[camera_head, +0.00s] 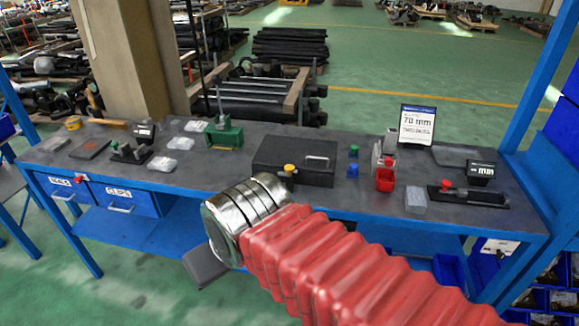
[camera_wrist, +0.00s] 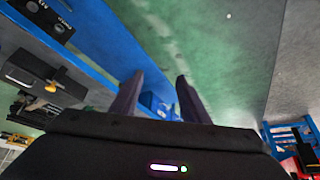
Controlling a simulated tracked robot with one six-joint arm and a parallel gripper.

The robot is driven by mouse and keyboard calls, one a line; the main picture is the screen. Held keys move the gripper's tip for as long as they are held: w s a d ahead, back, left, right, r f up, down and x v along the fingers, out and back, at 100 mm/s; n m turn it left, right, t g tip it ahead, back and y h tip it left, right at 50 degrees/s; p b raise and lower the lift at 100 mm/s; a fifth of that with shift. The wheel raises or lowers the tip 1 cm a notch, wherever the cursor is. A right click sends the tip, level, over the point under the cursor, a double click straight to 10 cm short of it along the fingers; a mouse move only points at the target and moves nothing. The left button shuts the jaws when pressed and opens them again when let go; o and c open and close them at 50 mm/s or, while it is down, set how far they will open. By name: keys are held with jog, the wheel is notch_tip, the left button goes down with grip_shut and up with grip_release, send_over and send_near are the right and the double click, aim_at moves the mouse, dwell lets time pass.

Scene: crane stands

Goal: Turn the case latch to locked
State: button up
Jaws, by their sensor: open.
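In the head view my red-sleeved arm and silver cuff reach in front of the bench.
The blue-framed workbench (camera_head: 225,181) also carries a green fixture (camera_head: 223,136), a red cup (camera_head: 385,180), small blue and green pieces, a 70 mm sign (camera_head: 417,125) and a black slide device (camera_head: 468,194). Blue drawers (camera_head: 125,199) hang at left.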

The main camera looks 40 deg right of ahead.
jog(key=w+d+m+t+h, duration=0.2)
jog(key=w+d+h, duration=0.1)
jog(key=w+d, duration=0.9)
jog(key=t+y, duration=0.1)
jog(key=t, duration=0.9)
send_near(292, 169)
jog(key=s, duration=0.2)
jog(key=shift+s+a+f, duration=0.1)
jog(key=shift+a, duration=0.05)
jog(key=shift+n, duration=0.3)
jog(key=w, duration=0.4)
jog(key=w+d, duration=0.1)
jog(key=w, duration=0.8)
jog(key=shift+w+d, duration=0.35)
jog(key=shift+d, duration=0.05)
jog(key=shift+c, duration=0.3)
